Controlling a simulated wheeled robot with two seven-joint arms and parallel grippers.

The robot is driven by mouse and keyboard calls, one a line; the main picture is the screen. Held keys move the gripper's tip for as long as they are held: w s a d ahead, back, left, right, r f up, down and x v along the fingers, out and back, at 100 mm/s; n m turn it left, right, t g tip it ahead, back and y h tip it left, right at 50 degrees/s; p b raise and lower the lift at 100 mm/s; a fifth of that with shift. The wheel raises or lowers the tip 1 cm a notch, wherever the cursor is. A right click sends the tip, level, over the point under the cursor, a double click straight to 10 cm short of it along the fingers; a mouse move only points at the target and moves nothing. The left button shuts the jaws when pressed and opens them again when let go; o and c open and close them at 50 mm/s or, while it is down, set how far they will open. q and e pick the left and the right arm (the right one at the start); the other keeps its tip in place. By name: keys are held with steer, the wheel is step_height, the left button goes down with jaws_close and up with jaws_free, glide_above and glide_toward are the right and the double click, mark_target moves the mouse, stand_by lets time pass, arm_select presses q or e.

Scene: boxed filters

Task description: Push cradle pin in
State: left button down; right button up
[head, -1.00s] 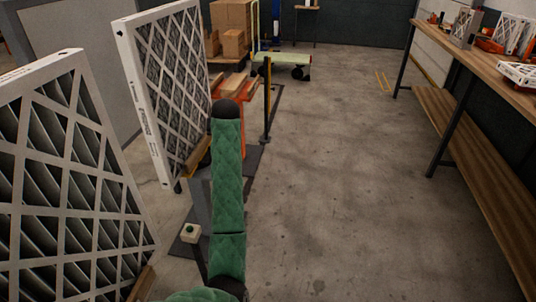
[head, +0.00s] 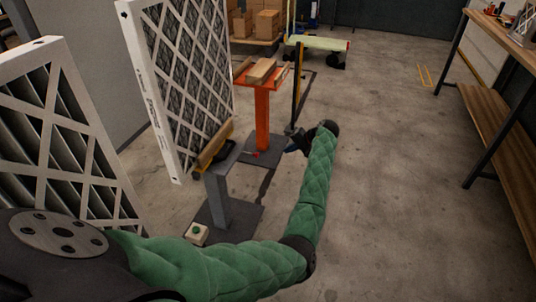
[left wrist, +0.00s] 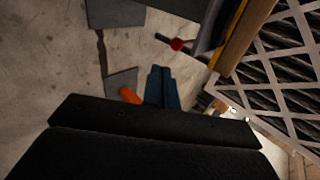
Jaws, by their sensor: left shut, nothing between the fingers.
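The cradle pin has a red knob (left wrist: 177,44) on a dark rod in the left wrist view, beside the grey cradle post. In the head view a small red spot (head: 253,155) shows near the post. The cradle (head: 215,146) is a wood-faced rest on a grey post, with a large white-framed filter (head: 180,85) standing upright by it. My left gripper (head: 291,146) is right of the post; its blue fingers (left wrist: 160,69) are shut and empty, pointing near the red knob but apart from it. My right gripper is not in view.
An orange stand (head: 262,125) with wood blocks stands behind the cradle. A button box (head: 197,234) with a green button is near the post's base. Another filter (head: 50,130) is at left. A workbench (head: 500,60) stands at right; the floor between is clear.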

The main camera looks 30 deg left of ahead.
arm_select(q)
steer(key=shift+a, duration=0.1)
